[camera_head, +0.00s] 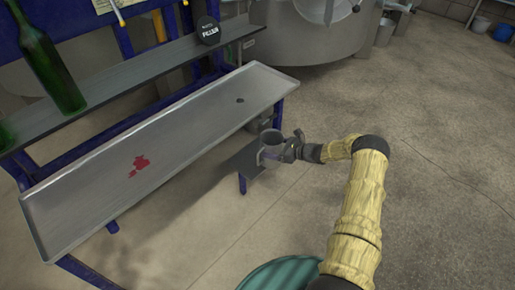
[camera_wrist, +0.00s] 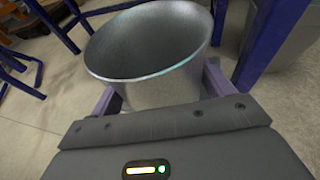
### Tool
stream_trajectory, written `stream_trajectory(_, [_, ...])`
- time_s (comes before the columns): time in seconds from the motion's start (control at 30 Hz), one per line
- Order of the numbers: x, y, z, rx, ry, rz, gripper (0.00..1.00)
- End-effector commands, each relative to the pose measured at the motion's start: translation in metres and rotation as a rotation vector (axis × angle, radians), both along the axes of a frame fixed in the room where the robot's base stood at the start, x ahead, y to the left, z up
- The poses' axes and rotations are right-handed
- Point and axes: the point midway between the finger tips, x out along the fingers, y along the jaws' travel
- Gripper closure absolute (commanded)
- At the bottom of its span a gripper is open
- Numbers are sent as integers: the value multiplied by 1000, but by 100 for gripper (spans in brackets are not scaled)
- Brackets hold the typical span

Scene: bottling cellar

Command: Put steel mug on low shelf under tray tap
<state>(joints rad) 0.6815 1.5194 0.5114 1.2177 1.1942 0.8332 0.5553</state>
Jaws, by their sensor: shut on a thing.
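The steel mug (camera_head: 272,140) is upright and held by my gripper (camera_head: 277,152), off the right end of the tray. In the wrist view the mug (camera_wrist: 150,60) is empty, with its wide mouth facing up, and my gripper's fingers (camera_wrist: 160,92) close on it from both sides. The dark low shelf (camera_head: 246,161) shows below the tray's right end; the mug overlaps its right part in the head view. I cannot tell whether the mug touches it. The long metal tray (camera_head: 190,130) has a dark drain hole (camera_head: 240,99); its tap is not clearly visible.
Blue frame legs (camera_head: 278,113) stand close beside the mug. A green bottle (camera_head: 50,65) and a black round sign (camera_head: 208,30) stand on the upper ledge (camera_head: 130,80). A red stain (camera_head: 139,163) marks the tray. A large steel vat (camera_head: 310,30) stands behind. The floor at right is clear.

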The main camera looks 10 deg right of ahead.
Motion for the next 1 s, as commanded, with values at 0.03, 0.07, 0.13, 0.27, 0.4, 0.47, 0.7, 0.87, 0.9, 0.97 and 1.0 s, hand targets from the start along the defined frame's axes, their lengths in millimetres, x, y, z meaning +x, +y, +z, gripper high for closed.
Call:
stream_trajectory(0.03, [7, 10, -3, 1, -3, 4, 52])
stream_trajectory(0.07, [10, 14, -3, 2, -3, 3, 52])
stream_trajectory(0.13, [17, 21, -2, 1, -2, 0, 52])
stream_trajectory(0.27, [21, 25, 0, 1, -2, -1, 52])
stream_trajectory(0.4, [21, 25, 1, 1, -1, -1, 52])
stream_trajectory(0.47, [21, 25, 1, 1, -1, -1, 52])
stream_trajectory(0.7, [34, 43, -2, 2, -4, 3, 52])
stream_trajectory(0.87, [49, 62, -8, 2, -1, 0, 52])
stream_trajectory(0.9, [49, 60, -13, 1, 0, -2, 52])
stream_trajectory(0.97, [48, 60, -15, 1, 0, -2, 52])
stream_trajectory(1.0, [49, 60, -16, 1, -2, -2, 52])
